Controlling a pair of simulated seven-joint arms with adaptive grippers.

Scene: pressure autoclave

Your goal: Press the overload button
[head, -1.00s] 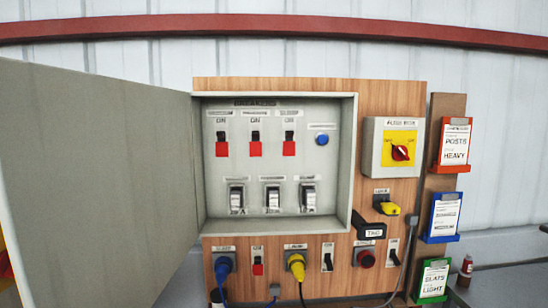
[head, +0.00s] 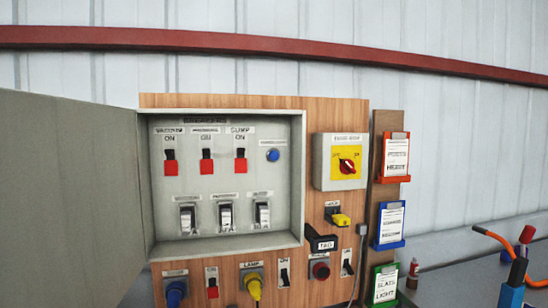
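A small round blue button (head: 273,155) sits at the upper right inside the open grey breaker box (head: 299,190), under a label too blurred to read. A red button (head: 321,270) is on the wooden board (head: 220,101) below the box; its label is also unreadable. I cannot read the word overload on either label. Neither of my grippers shows in the head view.
The box door (head: 70,190) stands open to the left. Breaker switches (head: 207,162) and rockers (head: 225,217) fill the box. A rotary switch (head: 347,166) is to its right. Plugs (head: 252,283) stick out below. Card holders (head: 390,224) and tools (head: 514,280) are at the right.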

